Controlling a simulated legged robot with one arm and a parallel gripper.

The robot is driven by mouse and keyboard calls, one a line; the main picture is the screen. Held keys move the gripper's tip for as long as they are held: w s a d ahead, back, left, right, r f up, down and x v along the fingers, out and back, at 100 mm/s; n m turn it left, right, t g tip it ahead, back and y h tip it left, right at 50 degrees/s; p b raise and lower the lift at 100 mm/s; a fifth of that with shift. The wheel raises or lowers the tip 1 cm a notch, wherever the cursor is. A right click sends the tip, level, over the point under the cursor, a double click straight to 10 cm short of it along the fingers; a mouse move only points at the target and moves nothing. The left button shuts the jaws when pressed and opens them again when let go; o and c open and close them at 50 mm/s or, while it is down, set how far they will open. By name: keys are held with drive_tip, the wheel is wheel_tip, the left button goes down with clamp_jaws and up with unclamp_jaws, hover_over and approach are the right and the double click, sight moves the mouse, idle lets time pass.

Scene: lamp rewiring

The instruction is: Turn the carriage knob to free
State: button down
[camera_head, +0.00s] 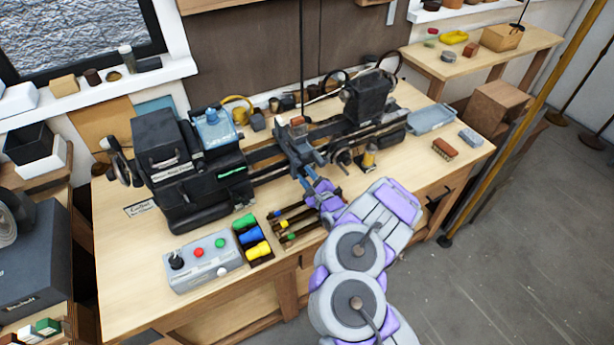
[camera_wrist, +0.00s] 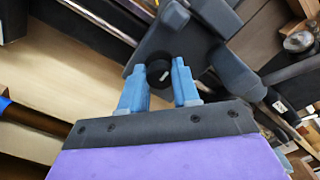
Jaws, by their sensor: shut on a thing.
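The carriage knob (camera_wrist: 159,75) is a round black knob with a short white mark, on the front of the dark carriage (camera_wrist: 190,40) in the wrist view. My gripper (camera_wrist: 160,80) has one blue fingertip on each side of the knob and is shut on it. The white mark sits slanted between the fingertips. In the head view my gripper (camera_head: 312,183) reaches the front of the lathe carriage (camera_head: 297,145) near the bench middle. The knob cannot be made out there, and any label on it is not readable.
The black lathe headstock (camera_head: 195,175) stands left of the carriage, its tailstock (camera_head: 366,98) right. A grey control box (camera_head: 203,262), small bins of coloured parts (camera_head: 252,242) and a tool rack (camera_head: 290,222) lie along the front edge. Bare bench lies right of my arm.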

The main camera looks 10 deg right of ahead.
drive_tip(key=shift+f, duration=0.15)
drive_tip(key=c, duration=1)
unclamp_jaws()
drive_tip(key=shift+o, duration=0.9)
drive_tip(key=shift+s, duration=0.1)
drive_tip(key=p+v, duration=0.4)
drive_tip(key=v, duration=1.3)
